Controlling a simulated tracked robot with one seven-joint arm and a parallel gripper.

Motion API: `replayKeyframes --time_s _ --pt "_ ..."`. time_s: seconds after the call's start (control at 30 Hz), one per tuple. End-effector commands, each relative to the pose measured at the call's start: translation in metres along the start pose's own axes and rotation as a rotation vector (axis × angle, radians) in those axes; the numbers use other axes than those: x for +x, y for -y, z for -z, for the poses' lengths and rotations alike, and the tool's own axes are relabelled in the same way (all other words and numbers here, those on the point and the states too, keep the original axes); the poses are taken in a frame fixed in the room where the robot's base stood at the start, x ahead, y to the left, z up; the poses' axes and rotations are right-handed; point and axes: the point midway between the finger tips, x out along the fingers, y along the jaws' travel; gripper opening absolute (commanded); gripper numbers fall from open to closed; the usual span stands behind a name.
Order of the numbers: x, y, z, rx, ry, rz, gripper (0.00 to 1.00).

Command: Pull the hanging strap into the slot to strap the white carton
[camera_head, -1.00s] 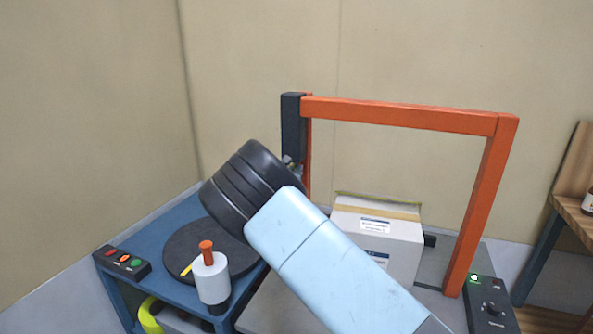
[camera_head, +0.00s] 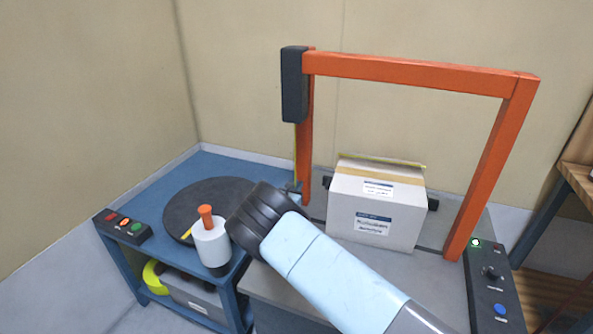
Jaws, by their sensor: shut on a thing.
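The white carton (camera_head: 371,232) stands under the orange strapping arch (camera_head: 422,71), with brown tape and labels. A thin yellow strap (camera_head: 384,159) runs along the carton's top back edge. Its hanging part (camera_head: 295,152) drops beside the left post, below the dark housing (camera_head: 294,85). My gripper (camera_head: 293,188) is low beside the left post, left of the carton, and is shut on the strap's lower part. My dark wrist hides most of the fingers and the strap end. I cannot make out the slot clearly.
A blue bench (camera_head: 221,165) at left bears a dark turntable (camera_head: 196,203), a white cylinder with an orange knob (camera_head: 210,243) and a button box (camera_head: 122,226). A control panel (camera_head: 493,290) is right of the arch. A wooden shelf (camera_head: 582,180) stands far right.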

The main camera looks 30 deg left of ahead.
Motion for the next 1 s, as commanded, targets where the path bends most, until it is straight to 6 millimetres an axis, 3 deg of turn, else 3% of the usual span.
replayKeyframes --time_s 0.1,0.3,0.73,0.77,1.0 --pt "-0.002 -0.002 0.02 0.0 -0.001 -0.003 0.0" --pt "-0.003 -0.003 0.037 0.001 -0.001 -0.003 0.0" --pt "-0.004 -0.003 0.041 0.0 -0.002 -0.003 0.0" --pt "-0.004 -0.003 0.041 0.0 -0.002 -0.003 0.12" --pt "-0.002 -0.002 0.041 0.0 -0.001 -0.002 0.31"
